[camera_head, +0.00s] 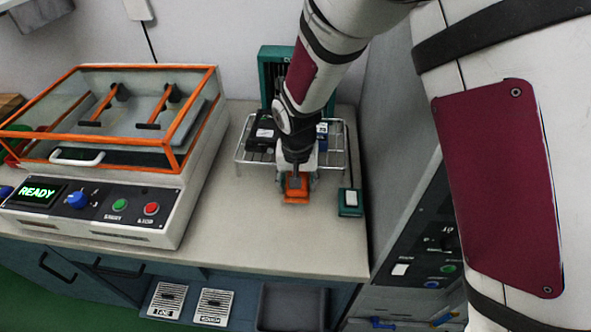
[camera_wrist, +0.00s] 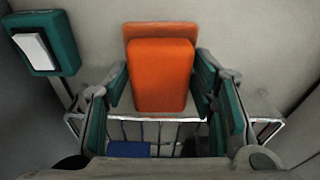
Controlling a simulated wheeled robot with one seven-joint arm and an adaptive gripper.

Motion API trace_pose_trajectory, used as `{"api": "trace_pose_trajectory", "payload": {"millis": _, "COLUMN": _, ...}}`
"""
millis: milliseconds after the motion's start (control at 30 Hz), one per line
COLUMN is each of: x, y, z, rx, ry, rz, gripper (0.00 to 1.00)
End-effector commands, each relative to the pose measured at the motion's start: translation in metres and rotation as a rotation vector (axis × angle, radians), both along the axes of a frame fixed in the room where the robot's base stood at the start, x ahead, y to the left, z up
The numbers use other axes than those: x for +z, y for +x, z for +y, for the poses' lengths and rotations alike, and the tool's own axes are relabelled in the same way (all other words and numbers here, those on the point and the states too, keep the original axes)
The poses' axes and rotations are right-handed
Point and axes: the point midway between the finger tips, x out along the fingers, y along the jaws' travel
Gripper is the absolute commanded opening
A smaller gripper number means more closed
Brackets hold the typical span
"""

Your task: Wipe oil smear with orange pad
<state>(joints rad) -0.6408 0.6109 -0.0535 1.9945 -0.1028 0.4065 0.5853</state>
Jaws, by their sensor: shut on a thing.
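The orange pad (camera_head: 296,195) is at the counter surface in front of the wire rack, below my gripper (camera_head: 298,180). In the wrist view the orange pad (camera_wrist: 160,75) shows a raised block handle over a wider flat base. My gripper (camera_wrist: 161,84) is shut on the block, one finger at each side. The pad looks to be on or just above the counter; I cannot tell which. No oil smear can be made out in either view; the pad and arm hide part of the counter.
A wire rack (camera_head: 243,157) with dark items stands behind the pad. A teal box with a white top (camera_head: 349,202) sits close on the right. A machine with an orange-framed lid (camera_head: 110,215) fills the left. A grey cabinet (camera_head: 390,150) borders the right. The front counter (camera_head: 270,240) is clear.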

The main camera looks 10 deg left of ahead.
Motion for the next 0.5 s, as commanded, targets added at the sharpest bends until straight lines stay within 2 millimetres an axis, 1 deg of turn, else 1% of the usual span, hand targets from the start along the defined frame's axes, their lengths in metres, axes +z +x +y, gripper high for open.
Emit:
{"api": "trace_pose_trajectory", "payload": {"millis": 33, "x": 0.007, "y": -0.001, "z": -0.001, "rx": -0.002, "ry": 0.0, "rz": -0.001, "gripper": 0.25}}
{"api": "trace_pose_trajectory", "payload": {"millis": 300, "x": 0.03, "y": -0.002, "z": -0.007, "rx": -0.002, "ry": 0.0, "rz": -0.001, "gripper": 0.25}}
{"api": "trace_pose_trajectory", "payload": {"millis": 500, "x": 0.036, "y": -0.002, "z": -0.008, "rx": -0.002, "ry": 0.0, "rz": 0.001, "gripper": 0.25}}
